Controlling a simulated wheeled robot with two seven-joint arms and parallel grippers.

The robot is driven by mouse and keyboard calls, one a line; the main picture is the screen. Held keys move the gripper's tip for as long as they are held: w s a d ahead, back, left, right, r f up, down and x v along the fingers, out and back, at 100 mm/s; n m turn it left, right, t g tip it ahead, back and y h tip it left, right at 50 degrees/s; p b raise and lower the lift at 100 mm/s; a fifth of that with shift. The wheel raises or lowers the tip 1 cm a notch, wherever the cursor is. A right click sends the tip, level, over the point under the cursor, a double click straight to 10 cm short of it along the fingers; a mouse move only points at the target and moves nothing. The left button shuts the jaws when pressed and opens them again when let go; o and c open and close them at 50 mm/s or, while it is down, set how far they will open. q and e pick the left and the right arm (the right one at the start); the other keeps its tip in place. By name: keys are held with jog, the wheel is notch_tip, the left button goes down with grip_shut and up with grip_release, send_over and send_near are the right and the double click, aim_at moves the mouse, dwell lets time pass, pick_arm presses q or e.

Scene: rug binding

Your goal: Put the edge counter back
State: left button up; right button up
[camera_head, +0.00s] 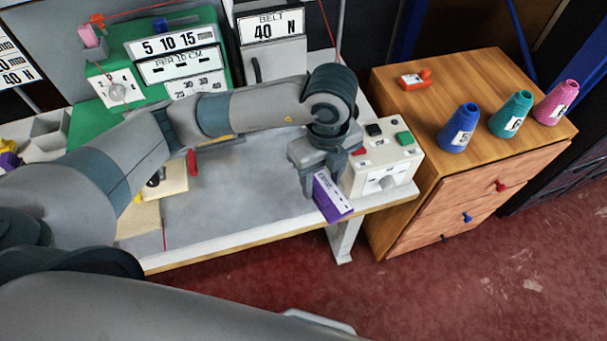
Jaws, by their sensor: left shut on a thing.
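A purple block with a white label (333,196), which I take to be the edge counter, is at the front right of the grey work table. The print on its label is too small to read surely. My left gripper (322,176) is shut on it from above. The block is tilted, and its lower end is close to the table's front edge. I cannot tell whether it touches the table. My right gripper is not in view.
A white control box (385,160) with buttons stands just right of the block. A wooden drawer cabinet (470,110) bears several items, including a blue cone (460,128) and an orange-white gadget (416,79). The table's middle (240,195) is clear. A green panel (165,60) stands behind.

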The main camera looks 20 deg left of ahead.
pick_arm(q)
jog(key=shift+w+d+n, duration=0.15)
jog(key=shift+d+n, duration=0.05)
jog(key=shift+n, duration=0.6)
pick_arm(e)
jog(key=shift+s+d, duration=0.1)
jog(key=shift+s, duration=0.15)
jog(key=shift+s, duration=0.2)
pick_arm(q)
jog(key=shift+f, duration=0.1)
